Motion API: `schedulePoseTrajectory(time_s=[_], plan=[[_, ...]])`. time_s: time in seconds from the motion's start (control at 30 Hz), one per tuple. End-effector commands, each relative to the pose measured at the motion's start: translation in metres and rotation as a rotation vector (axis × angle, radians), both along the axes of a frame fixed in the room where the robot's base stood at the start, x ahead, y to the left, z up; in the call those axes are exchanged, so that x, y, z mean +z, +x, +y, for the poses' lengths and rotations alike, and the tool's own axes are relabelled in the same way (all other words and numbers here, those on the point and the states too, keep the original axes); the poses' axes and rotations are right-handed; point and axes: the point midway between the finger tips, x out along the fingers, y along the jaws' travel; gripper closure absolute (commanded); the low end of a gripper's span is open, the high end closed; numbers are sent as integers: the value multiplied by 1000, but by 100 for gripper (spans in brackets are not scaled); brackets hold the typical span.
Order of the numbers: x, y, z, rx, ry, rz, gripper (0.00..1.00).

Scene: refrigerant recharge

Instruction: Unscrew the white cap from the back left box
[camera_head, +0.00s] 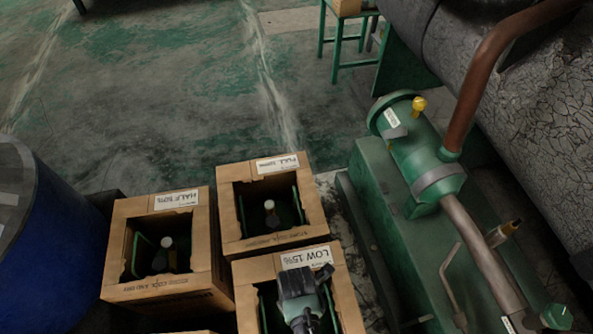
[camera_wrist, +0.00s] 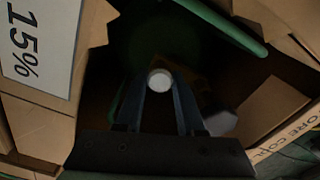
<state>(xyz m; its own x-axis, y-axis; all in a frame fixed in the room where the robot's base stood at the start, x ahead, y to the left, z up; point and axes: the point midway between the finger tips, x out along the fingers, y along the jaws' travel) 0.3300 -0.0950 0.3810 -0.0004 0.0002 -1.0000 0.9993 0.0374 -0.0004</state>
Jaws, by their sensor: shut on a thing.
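My gripper (camera_wrist: 161,84) reaches down into the open cardboard box (camera_head: 349,305) labelled LOW 15%. In the wrist view its two dark fingers are closed on a round white cap (camera_wrist: 160,79) inside that box. In the head view, my wrist hides the cap and fingertips. The box labelled FULL (camera_head: 232,231) stands behind it and holds a dark green cylinder with a white cap (camera_head: 269,204). The box labelled HALF 50% (camera_head: 119,232) stands at the left, with another white cap (camera_head: 167,242) inside.
A blue drum (camera_head: 50,240) stands at the far left. Green machinery with pipes (camera_head: 425,165) stands close on the right of the boxes. Green handle bars (camera_wrist: 225,25) and box walls closely surround my gripper. Open floor (camera_head: 170,110) lies behind the boxes.

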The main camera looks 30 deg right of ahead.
Motion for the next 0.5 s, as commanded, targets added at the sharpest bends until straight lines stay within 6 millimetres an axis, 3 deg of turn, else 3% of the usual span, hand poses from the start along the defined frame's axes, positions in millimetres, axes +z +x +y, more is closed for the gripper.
schedulePoseTrajectory(time_s=[0.17,0.5], plan=[[2,2,0,26,-2,-4,100],[1,2,0,306,-2,-4,100]])
